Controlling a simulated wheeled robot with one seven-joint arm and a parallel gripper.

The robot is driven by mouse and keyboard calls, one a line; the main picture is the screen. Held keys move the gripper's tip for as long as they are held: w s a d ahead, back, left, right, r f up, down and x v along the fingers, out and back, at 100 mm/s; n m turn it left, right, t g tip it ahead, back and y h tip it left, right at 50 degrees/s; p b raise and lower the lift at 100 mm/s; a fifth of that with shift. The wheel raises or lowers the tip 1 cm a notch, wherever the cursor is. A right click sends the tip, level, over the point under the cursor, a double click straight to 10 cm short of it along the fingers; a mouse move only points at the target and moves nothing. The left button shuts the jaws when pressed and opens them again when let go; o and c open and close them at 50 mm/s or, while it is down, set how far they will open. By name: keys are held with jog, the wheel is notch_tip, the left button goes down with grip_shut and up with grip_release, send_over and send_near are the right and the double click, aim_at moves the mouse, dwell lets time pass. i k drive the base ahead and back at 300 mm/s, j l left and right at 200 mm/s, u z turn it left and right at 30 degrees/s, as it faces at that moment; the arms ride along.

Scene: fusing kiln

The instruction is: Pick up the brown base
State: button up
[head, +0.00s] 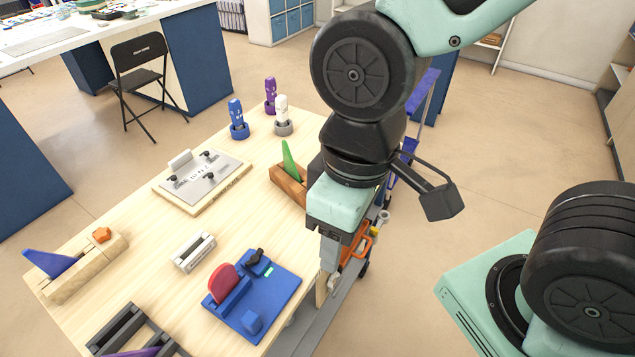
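A brown wooden base (287,186) with a green upright piece (290,162) in it sits near the right edge of the light wood table. Its right end is partly hidden behind my arm. My gripper (333,262) points down just past the table's right edge, in front of and to the right of the brown base in the picture. It looks apart from the base. The fingers are small and partly overlap the things behind, so I cannot tell whether they are open or shut.
The table also holds a blue fixture (280,293) with a red disc, a grey plate fixture (205,178), a small white block (194,251), a pale wooden block (88,270) with a blue wedge, and a dark frame (130,330). Blue (238,120), purple (270,96) and white (282,115) figures stand behind.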

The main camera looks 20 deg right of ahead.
aim_at(298, 192)
jog(key=k+j+z, duration=0.15)
jog(key=k+j, duration=0.2)
jog(key=k+j+z, duration=0.1)
jog(key=j, duration=0.4)
jog(key=k+j, duration=0.1)
jog(key=j, duration=0.4)
jog(key=z, duration=0.05)
